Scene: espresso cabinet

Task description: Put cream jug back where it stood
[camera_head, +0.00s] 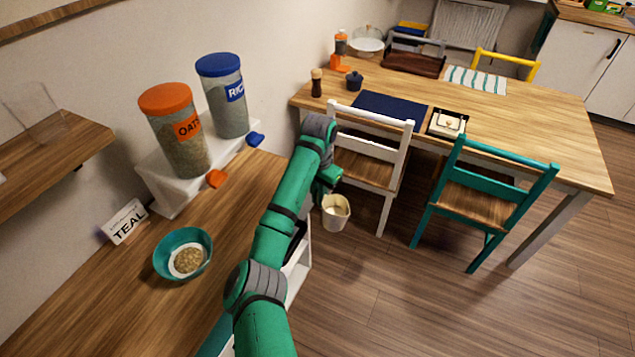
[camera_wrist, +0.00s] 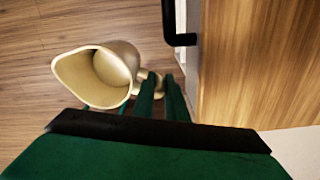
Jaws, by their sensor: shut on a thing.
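The cream jug (camera_head: 335,213) hangs in the air past the right edge of the wooden counter, above the floor and in front of the white chair. My gripper (camera_head: 327,186) is shut on it. In the wrist view the jug (camera_wrist: 88,82) shows its wide mouth and spout pointing left. The green fingers of my gripper (camera_wrist: 162,92) are at its handle side, on the right, and partly hide the handle. The jug looks roughly upright in the head view.
A wooden counter (camera_head: 95,290) at left bears a teal bowl (camera_head: 167,262), a TEAL card (camera_head: 125,222) and two dispensers, OATS (camera_head: 180,140) and RICE (camera_head: 222,98). A white chair (camera_head: 372,165), a teal chair (camera_head: 480,200) and a table (camera_head: 530,115) stand to the right.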

